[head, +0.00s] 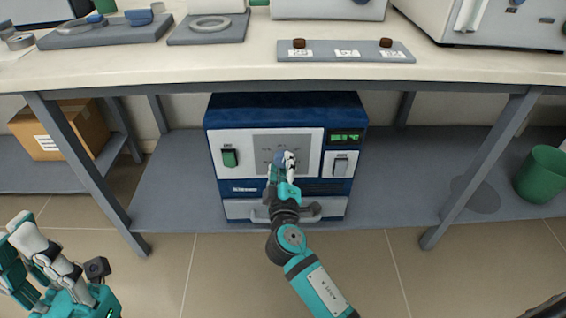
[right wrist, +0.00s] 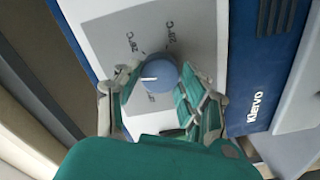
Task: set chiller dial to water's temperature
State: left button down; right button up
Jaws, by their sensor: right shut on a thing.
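The blue and white chiller (head: 285,101) stands on the shelf under the bench. Its round blue dial (right wrist: 158,76) sits on a grey panel (right wrist: 110,25) with printed °C marks around it. The dial's white pointer line points left in the right wrist view, between two marks. My right gripper (head: 284,166) is at the chiller's front, its fingers shut on the dial from both sides. It also shows in the right wrist view (right wrist: 160,95). The green display (head: 345,137) is lit, its digits too small to read. My left gripper (head: 22,238) is at lower left, away from the chiller.
A green switch (head: 230,158) and a white switch (head: 341,164) flank the panel. On the bench, a grey plate (head: 345,47) carries numbered labels and two brown knobs. A cardboard box (head: 62,130) lies left, a green bin (head: 543,174) right. Table legs stand either side.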

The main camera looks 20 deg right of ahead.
jog(key=shift+n+p, duration=0.4)
jog(key=shift+n, duration=0.6)
jog(key=o, duration=1.2)
jog(key=shift+a, duration=0.1)
jog(key=v, duration=1.2)
